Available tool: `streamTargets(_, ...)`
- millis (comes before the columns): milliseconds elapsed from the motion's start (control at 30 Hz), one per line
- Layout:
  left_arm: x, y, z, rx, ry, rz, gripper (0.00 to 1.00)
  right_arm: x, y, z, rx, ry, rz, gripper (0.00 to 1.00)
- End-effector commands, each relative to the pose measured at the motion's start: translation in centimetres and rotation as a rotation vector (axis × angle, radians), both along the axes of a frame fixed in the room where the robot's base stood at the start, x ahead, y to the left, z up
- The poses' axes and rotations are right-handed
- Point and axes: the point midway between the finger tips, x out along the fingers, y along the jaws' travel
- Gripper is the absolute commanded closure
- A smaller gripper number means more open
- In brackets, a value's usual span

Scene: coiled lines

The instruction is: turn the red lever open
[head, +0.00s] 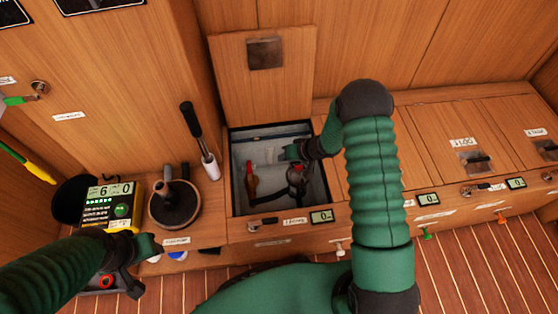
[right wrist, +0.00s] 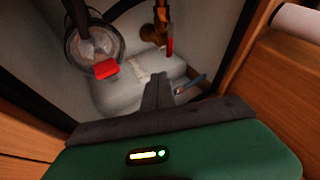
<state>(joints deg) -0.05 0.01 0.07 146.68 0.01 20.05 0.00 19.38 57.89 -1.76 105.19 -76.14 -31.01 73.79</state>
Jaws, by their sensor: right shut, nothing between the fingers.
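The red lever (head: 249,168) sits on a brass valve (head: 252,188) inside the open locker, near its left side. In the right wrist view the lever (right wrist: 169,47) looks narrow beside the brass body (right wrist: 160,18), beyond my fingertips. My right gripper (head: 287,153) reaches into the locker to the right of the lever, apart from it. Its fingers (right wrist: 158,90) are shut and empty. My left gripper (head: 146,245) is at lower left, outside the locker near the bench edge; its fingers are too unclear to judge.
A round fitting (right wrist: 93,42) with a red tab (right wrist: 106,68) lies left of the valve in the wrist view. The locker walls are close around my right gripper. The raised lid (head: 235,75) stands behind. A black-handled tool (head: 191,120) and a yellow meter (head: 112,203) stand left.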

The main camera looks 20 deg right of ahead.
Motion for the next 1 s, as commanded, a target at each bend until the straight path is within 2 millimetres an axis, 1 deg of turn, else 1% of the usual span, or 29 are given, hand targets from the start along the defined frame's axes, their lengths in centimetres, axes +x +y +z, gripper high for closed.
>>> streamTargets(33,0.0,0.0,-0.3,0.000,0.000,0.000,0.55,-0.1,0.7,0.1,-0.002,0.000,0.013,1.00)
streamTargets(167,0.0,0.1,-1.3,0.000,-0.001,0.001,0.55,0.6,1.7,-0.8,-0.014,0.001,0.015,1.00)
streamTargets(267,0.0,0.1,-2.6,0.000,0.000,0.003,0.55,1.5,2.5,-2.5,-0.018,0.000,0.015,1.00)
streamTargets(400,0.0,0.2,-4.4,0.000,0.000,0.004,0.55,3.1,3.0,-5.4,-0.007,0.000,0.013,1.00)
streamTargets(600,0.0,0.1,-7.0,0.000,0.000,0.001,0.55,5.3,4.2,-9.1,0.001,0.000,0.014,1.00)
streamTargets(800,0.0,0.2,-9.6,0.000,0.000,0.001,0.55,7.6,5.9,-12.4,-0.008,-0.001,0.012,1.00)
streamTargets(1000,0.0,0.2,-11.5,0.000,0.000,0.003,0.55,9.3,7.0,-14.9,-0.005,0.000,0.013,1.00)
